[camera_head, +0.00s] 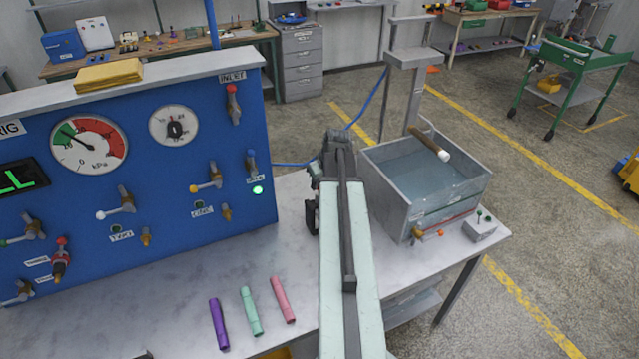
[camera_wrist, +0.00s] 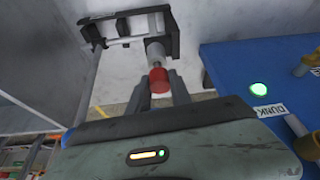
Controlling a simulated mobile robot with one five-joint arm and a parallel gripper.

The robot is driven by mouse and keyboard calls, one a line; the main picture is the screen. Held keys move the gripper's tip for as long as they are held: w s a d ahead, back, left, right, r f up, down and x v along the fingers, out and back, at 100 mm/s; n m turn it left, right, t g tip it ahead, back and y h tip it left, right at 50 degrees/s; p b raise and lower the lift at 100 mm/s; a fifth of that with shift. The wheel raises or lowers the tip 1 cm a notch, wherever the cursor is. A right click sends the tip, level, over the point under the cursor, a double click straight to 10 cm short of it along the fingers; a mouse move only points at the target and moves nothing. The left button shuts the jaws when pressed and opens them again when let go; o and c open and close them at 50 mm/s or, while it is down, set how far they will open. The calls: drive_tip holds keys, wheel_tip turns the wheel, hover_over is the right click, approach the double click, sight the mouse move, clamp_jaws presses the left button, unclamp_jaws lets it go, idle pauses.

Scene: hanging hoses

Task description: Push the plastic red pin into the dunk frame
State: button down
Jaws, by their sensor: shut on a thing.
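The red pin (camera_wrist: 158,80) shows in the wrist view between the two fingers of my gripper (camera_wrist: 160,86), which is shut on it. Its far end meets a light grey cylinder (camera_wrist: 155,53) on a black bracket (camera_wrist: 128,28) with a metal rod. I cannot tell whether the pin sits inside the cylinder or only touches it, nor whether this bracket is part of the dunk frame. In the head view a grey upright frame (camera_head: 415,58) stands behind the water tank. My arm reaches away between panel and tank and hides the pin.
The blue panel (camera_head: 150,240) with gauges and valves stands left; its DUNK label (camera_wrist: 270,110) and lit green lamp (camera_wrist: 260,89) are close to my gripper. The water tank (camera_head: 400,205) is right. Purple (camera_head: 218,324), green (camera_head: 251,311) and pink (camera_head: 283,300) tubes lie on the bench.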

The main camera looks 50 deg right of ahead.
drive_tip(key=shift+f+b, duration=0.7)
drive_tip(key=shift+f, duration=0.1)
drive_tip(key=c, duration=1.1)
unclamp_jaws()
drive_tip(key=shift+r, duration=0.1)
drive_tip(key=p+v, duration=0.7)
drive_tip(key=shift+s+r, duration=0.1)
drive_tip(key=shift+r, duration=0.2)
